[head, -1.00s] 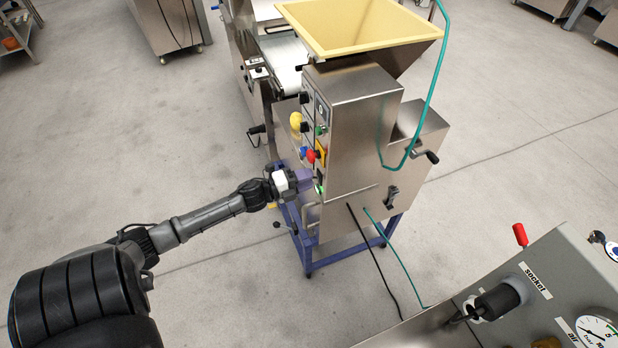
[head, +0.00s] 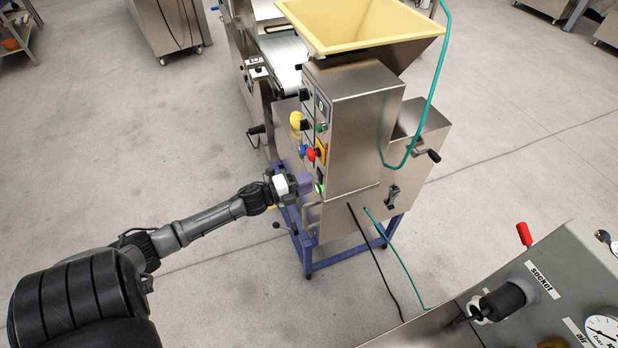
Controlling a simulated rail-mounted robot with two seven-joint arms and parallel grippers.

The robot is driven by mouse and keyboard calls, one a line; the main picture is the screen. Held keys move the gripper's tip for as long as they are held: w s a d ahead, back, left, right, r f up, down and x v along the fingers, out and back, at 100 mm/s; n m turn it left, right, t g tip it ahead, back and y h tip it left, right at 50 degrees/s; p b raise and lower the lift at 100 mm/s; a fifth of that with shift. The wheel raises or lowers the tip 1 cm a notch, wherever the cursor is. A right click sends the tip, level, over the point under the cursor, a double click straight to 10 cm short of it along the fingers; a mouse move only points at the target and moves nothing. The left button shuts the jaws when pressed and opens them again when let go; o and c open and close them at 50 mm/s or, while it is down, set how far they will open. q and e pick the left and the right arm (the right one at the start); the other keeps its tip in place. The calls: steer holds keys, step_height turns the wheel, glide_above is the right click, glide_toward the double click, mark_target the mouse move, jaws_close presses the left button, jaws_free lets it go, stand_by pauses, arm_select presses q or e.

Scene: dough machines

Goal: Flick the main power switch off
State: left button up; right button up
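The steel dough machine (head: 345,125) stands ahead with a narrow control panel on its left face. The panel carries a yellow knob (head: 296,121), a red knob on a yellow plate (head: 312,154), a blue button and a small green-lit switch (head: 320,189) low down. Which of these is the main power switch carries no readable label. My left gripper (head: 305,186) is at the lower part of the panel, close beside the green-lit switch. Its fingers are small and blurred, so I cannot tell contact or opening. My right gripper is out of view.
A cream hopper (head: 360,24) tops the machine, with a teal hose (head: 434,85) on its right. A grey panel with a gauge (head: 602,330) and a red-tipped lever (head: 524,233) fills the lower right.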

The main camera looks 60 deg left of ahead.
arm_select(q)
steer(key=shift+s+r+p, duration=0.2)
steer(key=shift+s+p, duration=0.1)
steer(key=shift+p, duration=0.2)
arm_select(e)
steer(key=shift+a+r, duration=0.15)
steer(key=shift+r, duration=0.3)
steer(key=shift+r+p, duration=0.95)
steer(key=shift+p, duration=0.05)
arm_select(q)
steer(key=s+a, duration=0.1)
steer(key=s, duration=0.5)
steer(key=shift+a, duration=0.15)
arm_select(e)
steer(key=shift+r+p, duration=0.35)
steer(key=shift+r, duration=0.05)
arm_select(q)
steer(key=s+a, duration=0.2)
steer(key=s, duration=1.1)
steer(key=shift+s+a, duration=0.2)
steer(key=shift+a, duration=0.15)
